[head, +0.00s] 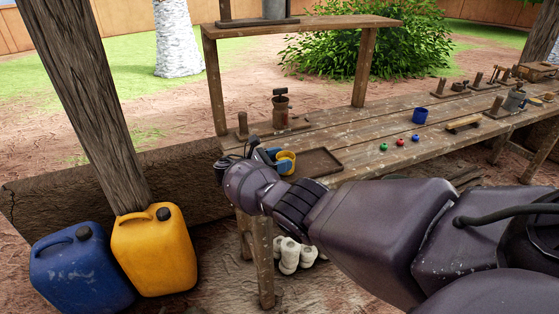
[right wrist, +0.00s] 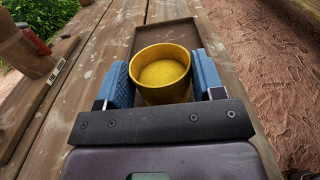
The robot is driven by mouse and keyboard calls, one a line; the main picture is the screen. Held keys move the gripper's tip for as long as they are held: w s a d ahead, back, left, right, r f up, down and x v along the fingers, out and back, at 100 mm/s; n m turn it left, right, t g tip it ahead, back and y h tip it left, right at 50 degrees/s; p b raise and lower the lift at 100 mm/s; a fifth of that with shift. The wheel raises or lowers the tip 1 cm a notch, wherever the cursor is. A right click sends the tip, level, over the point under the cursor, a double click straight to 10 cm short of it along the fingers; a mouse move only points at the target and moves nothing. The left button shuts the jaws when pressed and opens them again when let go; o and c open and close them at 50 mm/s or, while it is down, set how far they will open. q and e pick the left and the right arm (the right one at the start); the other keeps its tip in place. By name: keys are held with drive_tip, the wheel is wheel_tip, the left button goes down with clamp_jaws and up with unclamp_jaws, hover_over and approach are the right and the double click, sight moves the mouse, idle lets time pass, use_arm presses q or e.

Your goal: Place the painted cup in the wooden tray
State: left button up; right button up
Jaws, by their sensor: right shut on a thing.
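A yellow cup (head: 286,162) is at the left end of the workbench in the head view; no painted pattern can be made out. My right gripper (head: 273,160) is shut on it, and in the right wrist view the blue fingers of the right gripper (right wrist: 162,82) stand on either side of the cup (right wrist: 161,72). The wooden tray (head: 315,163) is a shallow brown tray just right of the cup; in the wrist view the tray (right wrist: 165,33) shows beyond and around the cup. I cannot tell whether the cup touches its floor. My left gripper is not in view.
A blue cup (head: 419,115) and small red, green and blue items stand farther right on the workbench (head: 350,130). Blue (head: 78,272) and yellow (head: 155,250) jerrycans stand on the ground at left.

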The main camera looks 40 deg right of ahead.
drive_tip(key=shift+f, duration=0.2)
drive_tip(key=o, duration=1)
drive_tip(key=shift+r, duration=0.1)
drive_tip(key=shift+r, duration=0.15)
drive_tip(key=v, duration=0.3)
drive_tip(key=b+v, duration=0.1)
drive_tip(key=v, duration=0.6)
drive_tip(key=shift+a+f+b, duration=0.25)
drive_tip(key=shift+a+b, duration=0.05)
drive_tip(key=shift+b, duration=0.1)
drive_tip(key=shift+w+a+r, duration=0.15)
drive_tip(key=shift+a, duration=0.55)
